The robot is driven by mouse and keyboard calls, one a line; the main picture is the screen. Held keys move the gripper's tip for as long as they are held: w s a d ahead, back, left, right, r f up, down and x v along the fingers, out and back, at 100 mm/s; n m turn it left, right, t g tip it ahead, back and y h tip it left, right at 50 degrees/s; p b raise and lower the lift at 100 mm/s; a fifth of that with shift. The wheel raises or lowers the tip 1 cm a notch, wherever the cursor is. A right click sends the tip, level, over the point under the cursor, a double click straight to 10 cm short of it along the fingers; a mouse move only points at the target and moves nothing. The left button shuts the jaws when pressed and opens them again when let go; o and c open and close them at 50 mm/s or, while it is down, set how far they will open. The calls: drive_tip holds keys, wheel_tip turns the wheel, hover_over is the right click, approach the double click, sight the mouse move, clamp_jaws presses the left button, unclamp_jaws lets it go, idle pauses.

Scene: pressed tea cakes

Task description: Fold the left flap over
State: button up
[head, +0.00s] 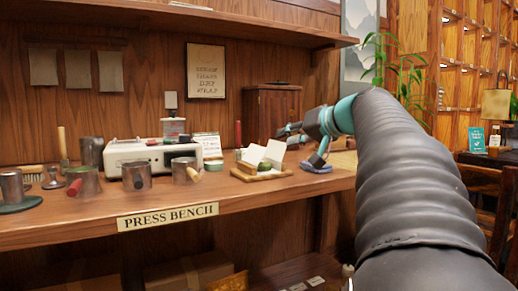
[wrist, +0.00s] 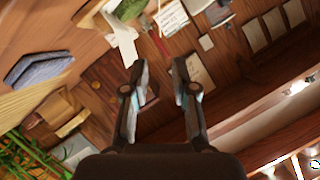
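A white paper wrapper with raised flaps stands on a small wooden board (head: 245,178) on the bench. Its left flap (head: 253,153) and right flap (head: 275,151) both stand up, with a green tea cake (head: 264,166) between them. In the wrist view, part of the white paper (wrist: 125,38) and the green cake (wrist: 130,8) show at the top edge, partly cut off. My gripper (wrist: 160,68) is open, with nothing between its fingers. In the head view my gripper (head: 287,130) is above and right of the wrapper, apart from it.
A white scale (head: 150,160) and several metal cups stand left of the board on the bench (head: 90,222). A folded blue-grey cloth (head: 316,166) lies right of it. A wooden cabinet (head: 270,105) stands behind. A shelf (head: 200,20) runs overhead.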

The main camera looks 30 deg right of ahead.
sight(258, 147)
drive_tip(key=x, duration=1.3)
clamp_jaws()
